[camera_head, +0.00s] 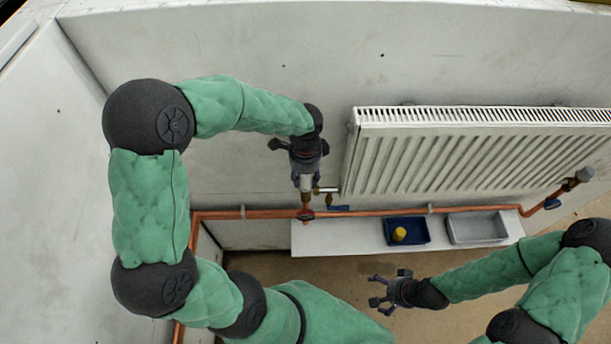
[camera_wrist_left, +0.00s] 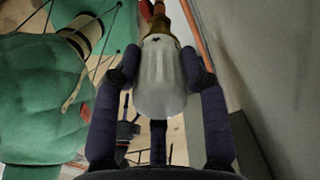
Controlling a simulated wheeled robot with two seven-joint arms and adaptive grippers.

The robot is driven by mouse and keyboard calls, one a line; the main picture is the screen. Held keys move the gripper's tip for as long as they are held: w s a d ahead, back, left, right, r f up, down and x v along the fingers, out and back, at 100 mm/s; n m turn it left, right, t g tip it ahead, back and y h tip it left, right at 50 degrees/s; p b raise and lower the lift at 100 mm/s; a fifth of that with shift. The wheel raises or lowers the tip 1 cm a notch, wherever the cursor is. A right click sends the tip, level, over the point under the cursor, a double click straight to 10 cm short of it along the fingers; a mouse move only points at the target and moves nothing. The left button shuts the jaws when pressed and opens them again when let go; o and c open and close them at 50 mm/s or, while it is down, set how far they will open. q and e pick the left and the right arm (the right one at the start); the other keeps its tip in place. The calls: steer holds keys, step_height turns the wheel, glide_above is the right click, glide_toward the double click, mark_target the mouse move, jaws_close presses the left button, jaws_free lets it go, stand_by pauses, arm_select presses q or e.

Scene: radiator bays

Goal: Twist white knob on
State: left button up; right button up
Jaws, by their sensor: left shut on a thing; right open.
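The white knob (camera_wrist_left: 160,78) is in the left wrist view, a ribbed white cylinder set against a brass fitting (camera_wrist_left: 160,26). My left gripper (camera_wrist_left: 162,72) has a finger on each side of the knob and is shut on it. In the head view my left gripper (camera_head: 306,172) is at the radiator's lower left corner, and the knob (camera_head: 306,183) shows partly below it, above the copper pipe. Whether the knob is fully seated on the fitting I cannot tell. My right gripper (camera_head: 384,293) is open and empty, below the shelf.
A white radiator (camera_head: 470,160) hangs on the wall to the right. A copper pipe (camera_head: 375,212) runs beneath it. A white shelf (camera_head: 345,238) holds a blue tray (camera_head: 420,239) with a yellow object (camera_head: 399,234) and a grey tray (camera_head: 478,229). A blue-handled valve (camera_head: 339,208) is near the left gripper.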

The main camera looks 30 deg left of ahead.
arm_select(q)
steer(key=shift+s+d+f, duration=0.1)
steer(key=shift+s+f, duration=0.05)
steer(key=shift+f, duration=0.1)
